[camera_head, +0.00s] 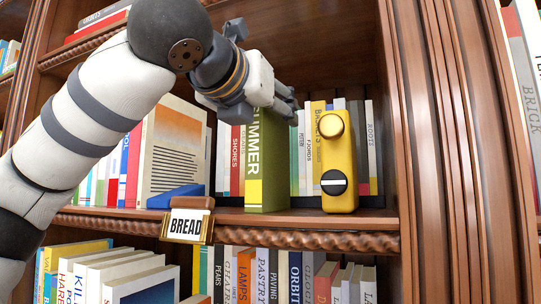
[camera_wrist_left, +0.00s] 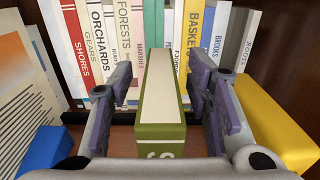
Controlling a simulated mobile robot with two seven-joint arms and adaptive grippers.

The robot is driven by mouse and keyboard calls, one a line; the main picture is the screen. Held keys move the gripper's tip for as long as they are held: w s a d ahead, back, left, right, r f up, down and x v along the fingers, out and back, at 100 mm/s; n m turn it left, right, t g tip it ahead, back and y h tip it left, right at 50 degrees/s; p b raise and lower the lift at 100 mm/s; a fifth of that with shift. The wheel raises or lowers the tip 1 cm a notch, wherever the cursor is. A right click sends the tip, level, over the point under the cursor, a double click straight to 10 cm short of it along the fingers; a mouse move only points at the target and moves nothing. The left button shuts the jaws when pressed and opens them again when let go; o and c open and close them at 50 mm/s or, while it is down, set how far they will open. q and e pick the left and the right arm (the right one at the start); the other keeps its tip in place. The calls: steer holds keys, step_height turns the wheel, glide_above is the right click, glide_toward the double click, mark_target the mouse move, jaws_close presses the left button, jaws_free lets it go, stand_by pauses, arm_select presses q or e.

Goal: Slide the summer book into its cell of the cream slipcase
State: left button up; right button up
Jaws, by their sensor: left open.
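The summer book (camera_head: 268,165) is green with a yellow patch low on its spine. It stands upright on the shelf, its spine facing me. My left gripper (camera_head: 272,98) is at its upper part and hides some of the title. In the left wrist view the open fingers of the left gripper (camera_wrist_left: 164,85) are on either side of the book (camera_wrist_left: 160,110), with a gap on each side. I cannot make out a cream slipcase with cells in either view. My right gripper is not in view.
A yellow device with round knobs (camera_head: 337,165) stands just right of the book. A cream panel with an orange picture (camera_head: 175,150) and a blue object (camera_head: 172,197) are to the left. A row of books (camera_wrist_left: 130,40) stands behind. A BREAD label (camera_head: 186,226) hangs at the shelf edge.

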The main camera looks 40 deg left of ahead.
arm_select(q)
steer(key=shift+w, duration=0.15)
jaws_close()
steer(key=shift+r, duration=0.1)
